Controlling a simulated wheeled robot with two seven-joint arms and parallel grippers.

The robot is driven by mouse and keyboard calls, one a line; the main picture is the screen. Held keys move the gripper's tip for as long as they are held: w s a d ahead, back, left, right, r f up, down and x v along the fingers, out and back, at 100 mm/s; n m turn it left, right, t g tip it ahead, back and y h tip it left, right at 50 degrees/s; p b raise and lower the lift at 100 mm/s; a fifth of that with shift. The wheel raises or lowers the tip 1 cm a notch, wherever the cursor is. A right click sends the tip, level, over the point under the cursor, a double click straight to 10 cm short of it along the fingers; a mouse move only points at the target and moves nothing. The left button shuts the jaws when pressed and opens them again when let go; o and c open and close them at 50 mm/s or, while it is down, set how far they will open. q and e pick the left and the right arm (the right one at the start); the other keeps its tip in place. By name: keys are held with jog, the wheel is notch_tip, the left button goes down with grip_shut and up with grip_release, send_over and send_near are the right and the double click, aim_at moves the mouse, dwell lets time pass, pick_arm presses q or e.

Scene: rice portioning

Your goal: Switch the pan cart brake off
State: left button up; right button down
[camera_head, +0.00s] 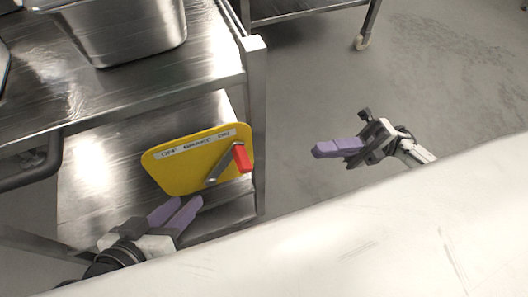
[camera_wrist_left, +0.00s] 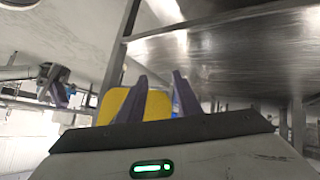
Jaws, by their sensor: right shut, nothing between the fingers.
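The yellow brake plate (camera_head: 185,170) is mounted on the side of the steel cart, with a label reading OFF, BRAKE, ON from left to right. Its grey lever (camera_head: 224,167) ends in a red handle (camera_head: 242,159), which leans up and right, under the ON end. My left gripper (camera_head: 188,203) is open and empty, its purple fingers just below the plate's lower edge. In the left wrist view the plate (camera_wrist_left: 155,106) shows behind and between the fingers; the red handle is not visible there. My right gripper (camera_head: 318,149) is shut and empty, right of the plate over the floor.
The cart's steel top (camera_head: 110,100) carries a metal pan (camera_head: 130,35). A cart leg (camera_head: 256,110) stands just right of the plate. Another wheeled table (camera_head: 310,10) is at the back. Open floor (camera_head: 430,90) lies to the right.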

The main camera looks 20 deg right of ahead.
aim_at(247, 159)
jog(key=shift+a+r, duration=0.1)
jog(key=x, duration=1.3)
jog(key=shift+a+r+p, duration=0.1)
jog(key=shift+a+p, duration=0.3)
pick_arm(q)
jog(key=shift+s+a+f+y, duration=0.1)
jog(key=shift+a+f+y, duration=0.15)
jog(key=shift+f+y, duration=0.1)
jog(key=shift+r, duration=0.1)
